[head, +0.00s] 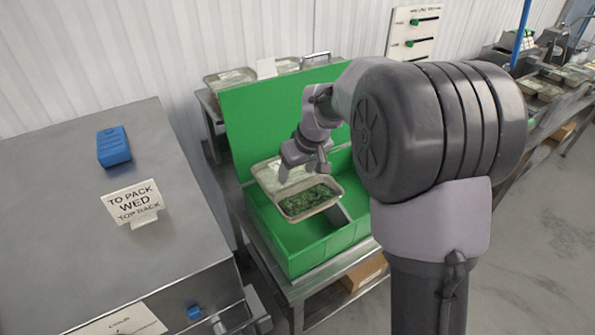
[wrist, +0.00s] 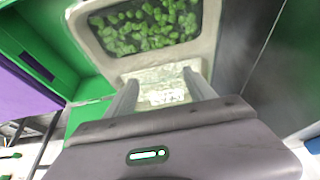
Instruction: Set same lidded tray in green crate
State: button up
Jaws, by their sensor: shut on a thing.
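The lidded tray (head: 305,207) is pale and shows green leafy contents through its lid. My gripper (head: 300,165) is shut on the tray's back edge and holds it over the open green crate (head: 282,241). The crate's lid stands raised behind it. In the wrist view both fingers (wrist: 160,88) reach onto the near edge of the tray (wrist: 119,67), with a pale label between them. The green crate wall (wrist: 35,55) shows at the left there. I cannot tell whether the tray touches the crate floor.
The crate stands on a metal table (head: 292,291). A sloped metal cabinet (head: 60,190) at the left bears a blue block (head: 113,147) and a "TO PACK WED" sign (head: 133,204). More trays (head: 229,78) lie behind the crate lid. Open floor (head: 545,235) shows at the right.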

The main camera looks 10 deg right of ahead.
jog(key=shift+w, duration=0.15)
jog(key=shift+s+f+b, duration=0.35)
jog(key=shift+f+b, duration=0.05)
jog(key=shift+b, duration=0.05)
notch_tip(320, 180, down, 14)
jog(key=b, duration=1.1)
jog(key=shift+f, duration=0.15)
jog(key=shift+f+b, duration=0.6)
jog(key=shift+b, duration=0.45)
dwell(0.4)
jog(key=o, duration=1.6)
